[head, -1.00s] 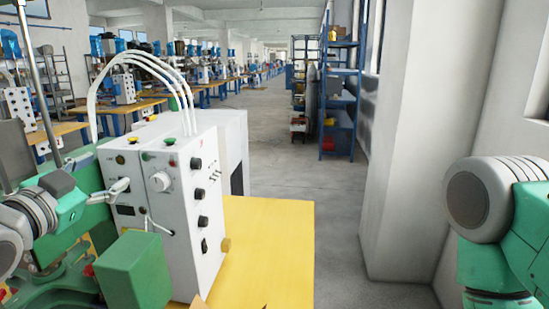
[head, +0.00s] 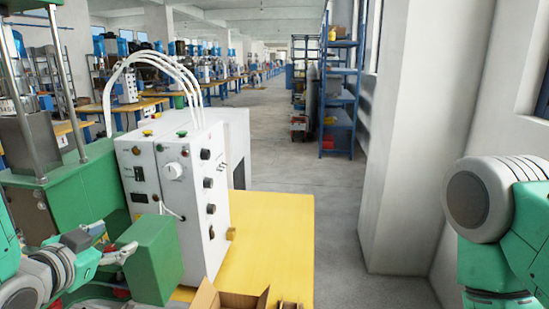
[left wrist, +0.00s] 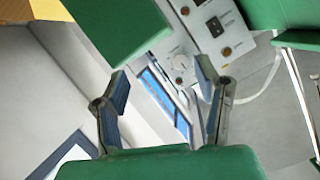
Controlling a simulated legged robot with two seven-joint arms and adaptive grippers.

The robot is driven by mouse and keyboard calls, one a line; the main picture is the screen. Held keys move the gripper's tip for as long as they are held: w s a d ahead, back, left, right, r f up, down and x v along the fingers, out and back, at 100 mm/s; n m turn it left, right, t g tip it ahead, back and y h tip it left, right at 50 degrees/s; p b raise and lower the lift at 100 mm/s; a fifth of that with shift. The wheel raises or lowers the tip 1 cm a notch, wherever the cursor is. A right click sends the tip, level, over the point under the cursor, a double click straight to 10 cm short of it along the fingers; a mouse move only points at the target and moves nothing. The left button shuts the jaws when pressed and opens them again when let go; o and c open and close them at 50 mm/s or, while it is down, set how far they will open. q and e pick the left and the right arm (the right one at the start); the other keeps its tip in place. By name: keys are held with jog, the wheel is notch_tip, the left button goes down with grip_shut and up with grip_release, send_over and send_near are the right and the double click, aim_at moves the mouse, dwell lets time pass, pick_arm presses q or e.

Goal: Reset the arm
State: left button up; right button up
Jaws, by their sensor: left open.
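My left gripper (head: 113,242) is low at the left of the head view, in front of the green machine. Its two fingers are spread, with nothing seen between them. In the left wrist view the open fingers (left wrist: 163,82) point toward the control panel and a green block. The white control box (head: 205,190) has knobs, coloured buttons and several white cables arching from its top. The green block (head: 152,262) lies just beyond the gripper; I cannot tell whether they touch. My right arm shows at the right edge; its gripper is out of view.
The green machine (head: 85,185) with metal posts stands close on the left. A yellow table (head: 270,235) carries the control box and an open cardboard box (head: 232,300). A white pillar (head: 415,140) stands right of the clear grey floor (head: 335,215).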

pick_arm(q)
jog(key=s+f+n+g, duration=0.1)
jog(key=s+f+g, duration=0.2)
jog(key=s+f, duration=0.35)
jog(key=s+f+n+g+y, duration=0.1)
jog(key=s+f+g, duration=0.15)
jog(key=f, duration=0.65)
jog(key=s+f+n+g, duration=0.2)
jog(key=s+f, duration=0.3)
jog(key=f, duration=0.3)
jog(key=s+d+f+n+g, duration=0.1)
jog(key=s+f+g, duration=0.35)
jog(key=s, duration=0.45)
jog(key=s+d+f+n+g, duration=0.1)
jog(key=s+f+g, duration=0.2)
jog(key=s+f, duration=0.5)
notch_tip(320, 180, down, 11)
jog(key=t+b, duration=0.1)
jog(key=b, duration=1.3)
jog(key=shift+w+d+r+m, duration=0.2)
jog(key=shift+w+d+m, duration=0.1)
jog(key=shift+w, duration=0.05)
jog(key=shift+c, duration=0.5)
